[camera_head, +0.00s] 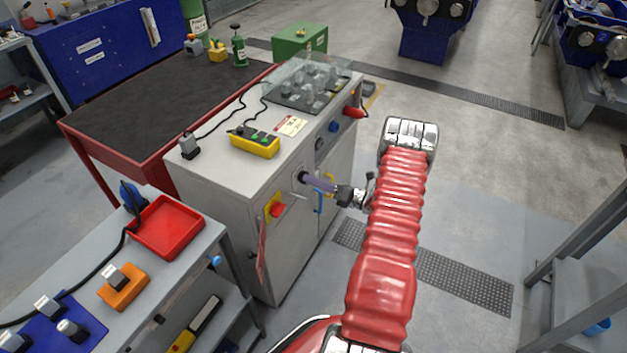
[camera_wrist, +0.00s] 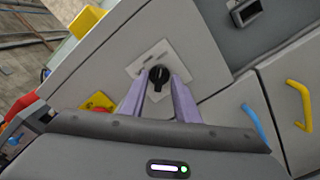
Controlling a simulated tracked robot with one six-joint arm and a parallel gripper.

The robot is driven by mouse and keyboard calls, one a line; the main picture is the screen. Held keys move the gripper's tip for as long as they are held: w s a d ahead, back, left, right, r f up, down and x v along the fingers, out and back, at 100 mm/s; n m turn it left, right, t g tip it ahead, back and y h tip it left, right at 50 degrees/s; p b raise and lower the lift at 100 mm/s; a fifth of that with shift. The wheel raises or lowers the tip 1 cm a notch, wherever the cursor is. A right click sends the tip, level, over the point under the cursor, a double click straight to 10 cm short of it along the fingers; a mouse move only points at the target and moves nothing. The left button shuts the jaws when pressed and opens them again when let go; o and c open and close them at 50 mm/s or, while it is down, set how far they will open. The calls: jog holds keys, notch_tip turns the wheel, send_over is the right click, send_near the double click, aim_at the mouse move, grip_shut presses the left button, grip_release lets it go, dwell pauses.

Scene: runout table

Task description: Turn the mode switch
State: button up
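The mode switch appears to be the black rotary knob (camera_wrist: 158,75) on a pale plate (camera_wrist: 140,66) on the grey cabinet's front, in the wrist view. My gripper (camera_wrist: 161,82) has two purple fingers, spread apart, with the knob between their tips. I cannot tell whether the fingers touch it.
The grey cabinet (camera_head: 215,220) carries a yellow box (camera_head: 254,146) on top. A red-and-yellow switch (camera_head: 276,208) is left of my gripper. A blue handle (camera_wrist: 256,122) and a yellow handle (camera_wrist: 300,103) stick out nearby.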

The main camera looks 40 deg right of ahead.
jog(key=shift+w+a, duration=0.1)
jog(key=shift+w, duration=0.25)
